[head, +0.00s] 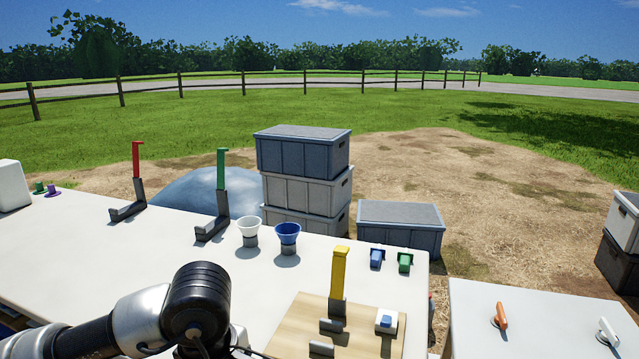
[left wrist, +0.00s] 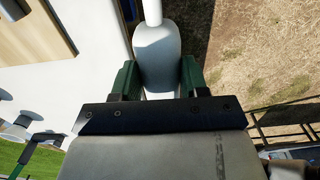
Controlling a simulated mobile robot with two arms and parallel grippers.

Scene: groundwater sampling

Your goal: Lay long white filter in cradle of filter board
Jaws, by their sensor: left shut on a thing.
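The long white filter (left wrist: 157,55) shows in the left wrist view, with a wide rounded body and a thinner neck running out of the top of the picture. My left gripper (left wrist: 160,78) has its green fingers on both sides of the filter and is shut on it. In the head view only my left arm shows, at the bottom; its gripper and the filter are not visible. The filter board (head: 283,335) is a wooden plate with a yellow upright (head: 339,273) and two short grey cradle blocks (head: 332,325). The board also shows in the left wrist view (left wrist: 30,35). My right gripper is not in view.
The white table (head: 75,235) carries red (head: 136,160) and green (head: 221,170) uprights on grey stands, a white funnel (head: 248,229) and a blue funnel (head: 288,233). Blue (head: 377,257) and green (head: 405,262) pieces lie behind the board. Stacked crates (head: 303,153) stand beyond.

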